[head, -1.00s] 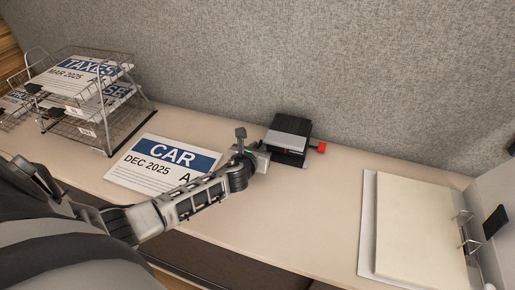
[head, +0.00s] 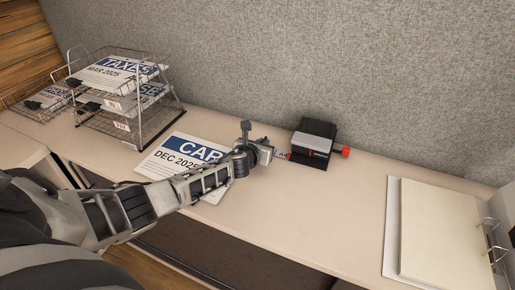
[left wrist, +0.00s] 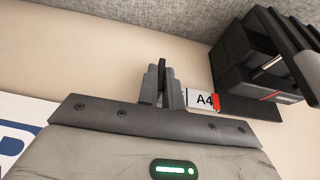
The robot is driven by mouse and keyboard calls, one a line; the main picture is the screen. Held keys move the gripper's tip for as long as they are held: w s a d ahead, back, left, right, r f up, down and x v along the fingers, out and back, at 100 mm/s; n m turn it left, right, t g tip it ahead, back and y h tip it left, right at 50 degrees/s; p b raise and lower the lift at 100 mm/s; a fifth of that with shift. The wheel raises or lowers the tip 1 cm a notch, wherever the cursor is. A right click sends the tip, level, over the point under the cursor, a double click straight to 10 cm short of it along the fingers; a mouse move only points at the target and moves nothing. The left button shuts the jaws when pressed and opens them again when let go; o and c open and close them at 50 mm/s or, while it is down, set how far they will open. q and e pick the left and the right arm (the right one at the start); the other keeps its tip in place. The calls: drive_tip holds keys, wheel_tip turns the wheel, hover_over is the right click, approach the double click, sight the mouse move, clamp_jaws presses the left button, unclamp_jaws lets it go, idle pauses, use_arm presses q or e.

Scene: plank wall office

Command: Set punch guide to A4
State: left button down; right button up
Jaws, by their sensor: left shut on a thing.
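The hole punch (head: 314,142) stands on the desk by the partition, black with a grey lever and a red knob (head: 346,152) on its right. Its paper guide (head: 282,156) sticks out to the left. In the left wrist view the guide carries a white A4 label (left wrist: 204,99), with a red marker (left wrist: 216,103) at the label's right edge, beside the punch body (left wrist: 245,65). My left gripper (head: 270,152) is left of the punch, shut on the guide's outer end; its fingers (left wrist: 163,88) mostly hide the held part. My right gripper is not seen.
A printed CAR sheet (head: 180,155) lies under and behind my left arm. Wire trays (head: 130,95) with papers stand at the left. An open binder (head: 440,235) lies at the right. The desk between punch and binder is clear.

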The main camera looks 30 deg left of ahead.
use_arm(q)
drive_tip(key=shift+d, duration=0.2)
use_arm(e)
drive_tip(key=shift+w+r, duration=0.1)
use_arm(q)
drive_tip(key=c, duration=1.8)
unclamp_jaws()
drive_tip(key=shift+w, duration=0.1)
drive_tip(key=shift+c, duration=0.2)
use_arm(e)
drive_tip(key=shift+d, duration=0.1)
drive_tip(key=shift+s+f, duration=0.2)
use_arm(q)
drive_tip(key=shift+s+r, duration=0.1)
drive_tip(key=shift+s, duration=0.1)
drive_tip(key=shift+s+r+p, duration=0.15)
drive_tip(key=shift+s+p, duration=0.2)
drive_tip(key=p+v, duration=0.2)
drive_tip(key=v, duration=1.2)
drive_tip(key=shift+p, duration=0.4)
drive_tip(key=shift+s+d+r, duration=0.1)
drive_tip(key=shift+s+r, duration=0.1)
drive_tip(key=shift+s, duration=0.15)
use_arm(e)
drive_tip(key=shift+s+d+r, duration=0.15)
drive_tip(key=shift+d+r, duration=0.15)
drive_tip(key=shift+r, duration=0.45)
use_arm(q)
drive_tip(key=shift+o, duration=0.3)
